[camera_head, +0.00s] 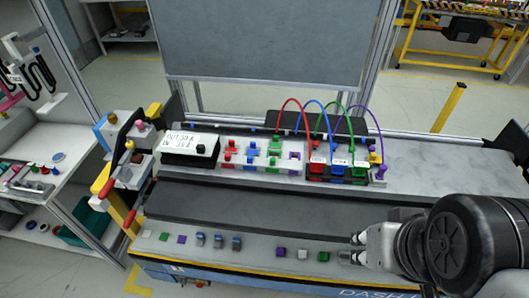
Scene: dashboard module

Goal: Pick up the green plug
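A green cable (345,108) arcs from the back of the panel down to a labelled connector block (339,168) on the right. Its green end shows at this block, beside red and blue ones. A small green block (323,256) lies apart on the front ledge, just left of my gripper, and another green block (163,236) lies at the ledge's left end. I cannot tell which of these is the plug. My gripper (352,247) reaches in from the right over the front ledge. Its fingertips look spread, with nothing visible between them.
A row of red, blue, green and purple parts (262,153) stands left of the connector blocks. A white-topped box (190,146) is further left. Several small blocks line the front ledge. The grey top (440,175) at right is clear; a tall grey board (265,40) stands behind.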

